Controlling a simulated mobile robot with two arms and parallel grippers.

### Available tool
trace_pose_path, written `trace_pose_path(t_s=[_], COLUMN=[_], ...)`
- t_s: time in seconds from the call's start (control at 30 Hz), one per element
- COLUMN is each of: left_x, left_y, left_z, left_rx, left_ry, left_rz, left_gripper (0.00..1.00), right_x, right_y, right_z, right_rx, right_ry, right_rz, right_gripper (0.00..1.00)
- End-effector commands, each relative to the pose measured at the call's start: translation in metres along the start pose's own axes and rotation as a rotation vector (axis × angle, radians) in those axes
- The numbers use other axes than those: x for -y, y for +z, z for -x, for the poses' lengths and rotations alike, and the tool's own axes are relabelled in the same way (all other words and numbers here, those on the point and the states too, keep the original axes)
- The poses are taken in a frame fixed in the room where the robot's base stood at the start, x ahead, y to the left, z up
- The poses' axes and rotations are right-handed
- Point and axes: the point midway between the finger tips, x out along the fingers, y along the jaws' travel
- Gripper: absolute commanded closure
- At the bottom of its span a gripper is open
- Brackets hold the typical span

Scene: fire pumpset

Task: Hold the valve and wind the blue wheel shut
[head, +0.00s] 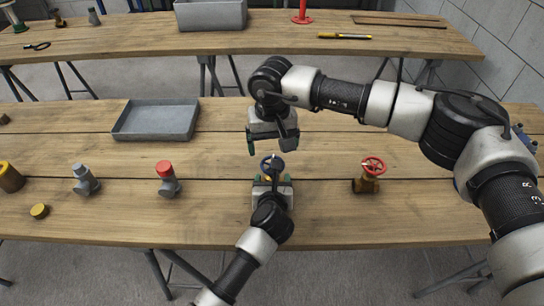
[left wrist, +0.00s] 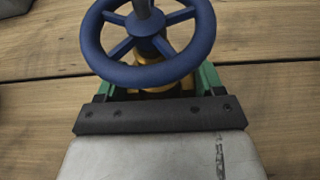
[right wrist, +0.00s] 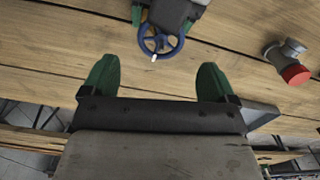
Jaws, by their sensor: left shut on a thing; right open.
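The valve with the blue wheel (head: 272,164) stands on the near wooden table. My left gripper (head: 272,184) is shut on its brass body, which shows under the wheel in the left wrist view (left wrist: 150,72). The wheel is a blue ring with spokes around a dark stem, and its rim (left wrist: 148,75) is free of fingers. My right gripper (head: 272,146) is open and empty, above the table just beyond the wheel. In the right wrist view its green fingertips (right wrist: 157,78) are spread apart, with the blue wheel (right wrist: 161,42) ahead between them, not touched.
A valve with a red wheel (head: 370,172) stands to the right. A red-capped grey fitting (head: 167,180), a grey fitting (head: 84,181), and a brass disc (head: 39,211) are to the left. A grey tray (head: 157,121) lies behind them. A second table (head: 270,40) stands further back.

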Motion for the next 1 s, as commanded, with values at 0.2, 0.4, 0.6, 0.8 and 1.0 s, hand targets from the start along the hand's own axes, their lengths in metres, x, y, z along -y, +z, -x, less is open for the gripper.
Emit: trace_pose_path(t_s=[0.2,0.4,0.6,0.8,1.0], left_x=[0.000,0.000,0.000,0.000,0.000], left_y=[0.002,0.002,0.002,0.002,0.002], left_z=[0.000,0.000,0.000,0.000,0.000], left_rx=[0.003,0.003,0.004,0.004,0.003], left_ry=[-0.001,-0.001,-0.001,-0.001,-0.001], left_rz=[0.001,0.001,0.001,0.001,0.001], left_gripper=[0.72,0.72,0.72,0.72,0.72], right_x=[0.000,0.001,0.001,0.001,0.001], right_y=[0.001,0.000,0.000,0.000,0.000], right_z=[-0.036,-0.049,-0.051,-0.050,-0.050], right_rx=[0.003,0.000,0.000,0.000,0.000], right_ry=[-0.001,-0.002,-0.002,-0.002,-0.003], right_rz=[-0.001,0.001,0.000,0.000,0.000], right_gripper=[0.12,0.12,0.12,0.30,0.61])
